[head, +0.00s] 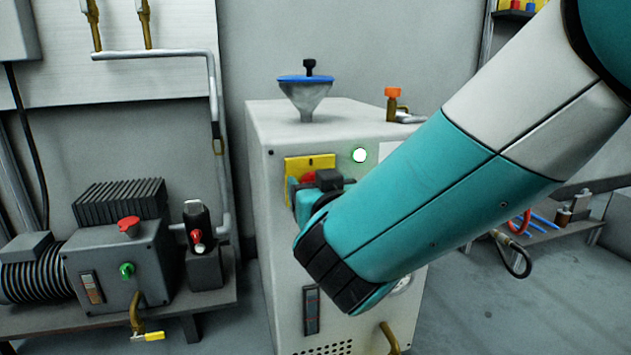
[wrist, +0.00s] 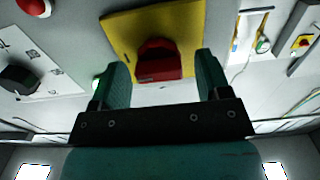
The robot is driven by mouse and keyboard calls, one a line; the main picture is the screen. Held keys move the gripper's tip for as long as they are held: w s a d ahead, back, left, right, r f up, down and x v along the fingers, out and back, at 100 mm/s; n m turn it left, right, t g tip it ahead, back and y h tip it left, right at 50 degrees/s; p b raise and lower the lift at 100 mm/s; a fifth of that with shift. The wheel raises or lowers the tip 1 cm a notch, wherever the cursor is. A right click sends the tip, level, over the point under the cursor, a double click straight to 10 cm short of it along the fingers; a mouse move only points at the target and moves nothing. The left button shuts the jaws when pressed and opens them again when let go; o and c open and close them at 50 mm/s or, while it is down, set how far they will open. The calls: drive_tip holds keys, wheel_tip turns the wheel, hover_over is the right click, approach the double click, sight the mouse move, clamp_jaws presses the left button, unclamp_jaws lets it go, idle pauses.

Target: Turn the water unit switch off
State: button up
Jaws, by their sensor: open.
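The water unit (head: 335,130) is a pale grey cabinet in the middle of the head view. Its switch is a red knob (wrist: 158,62) on a yellow plate (wrist: 125,35); in the head view the yellow plate (head: 299,165) shows at the upper front, with the red knob (head: 308,177) partly hidden behind my gripper. My gripper (wrist: 160,80) is open. In the wrist view its two teal fingers stand left and right of the red knob, with visible gaps on both sides. I cannot tell how deep the knob sits between them.
A lit green-white lamp (head: 360,155) is right of the switch. A funnel with a blue rim (head: 306,95) and an orange-topped valve (head: 391,97) stand on top of the unit. A bench with a grey machine (head: 118,265) is at the left.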

drive_tip(key=shift+w+a, duration=0.1)
drive_tip(key=shift+w, duration=0.2)
drive_tip(key=c, duration=0.9)
